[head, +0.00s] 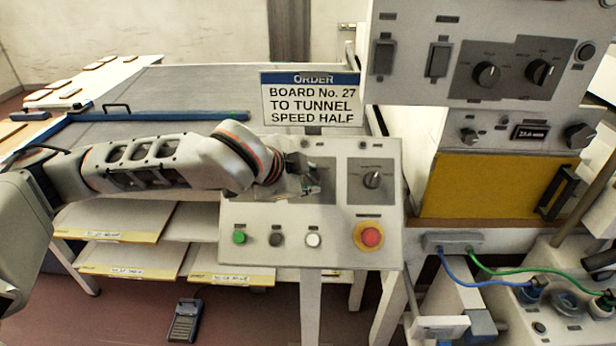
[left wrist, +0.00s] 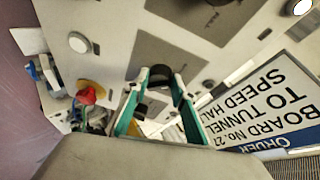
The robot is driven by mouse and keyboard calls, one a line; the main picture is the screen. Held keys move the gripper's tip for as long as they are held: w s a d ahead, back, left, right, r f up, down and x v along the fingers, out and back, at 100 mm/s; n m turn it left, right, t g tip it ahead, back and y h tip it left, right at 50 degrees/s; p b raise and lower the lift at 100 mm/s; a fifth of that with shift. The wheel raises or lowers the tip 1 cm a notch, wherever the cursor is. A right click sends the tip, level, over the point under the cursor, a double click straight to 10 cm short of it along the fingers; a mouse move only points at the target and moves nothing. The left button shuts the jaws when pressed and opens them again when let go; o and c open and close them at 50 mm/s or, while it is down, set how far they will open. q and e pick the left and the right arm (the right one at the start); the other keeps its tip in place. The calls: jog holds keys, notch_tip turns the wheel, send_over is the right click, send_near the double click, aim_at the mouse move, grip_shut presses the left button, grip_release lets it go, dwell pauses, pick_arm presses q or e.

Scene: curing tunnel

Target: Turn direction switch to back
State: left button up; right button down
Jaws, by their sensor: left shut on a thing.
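The sloped control console (head: 255,218) stands mid-picture in the head view. In the left wrist view the teal fingers of the left gripper (left wrist: 158,100) are shut on a dark rotary knob (left wrist: 159,76), one finger on each side. The labels by it are too small to read, so I cannot tell its setting. A second rotary knob (head: 373,180) sits on the plate to the right, apart from the gripper. My right gripper does not show.
A red stop button (head: 371,236) on a yellow ring and green, dark and white buttons (head: 313,240) lie below the plates. The order sign (head: 311,99) stands behind the console. A switch cabinet (head: 400,80) rises at the right, with cables below.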

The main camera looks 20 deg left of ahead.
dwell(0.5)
pick_arm(q)
jog(key=o, duration=1.1)
jog(key=v, duration=0.7)
jog(key=shift+s+r, duration=0.1)
jog(key=shift+s, duration=0.1)
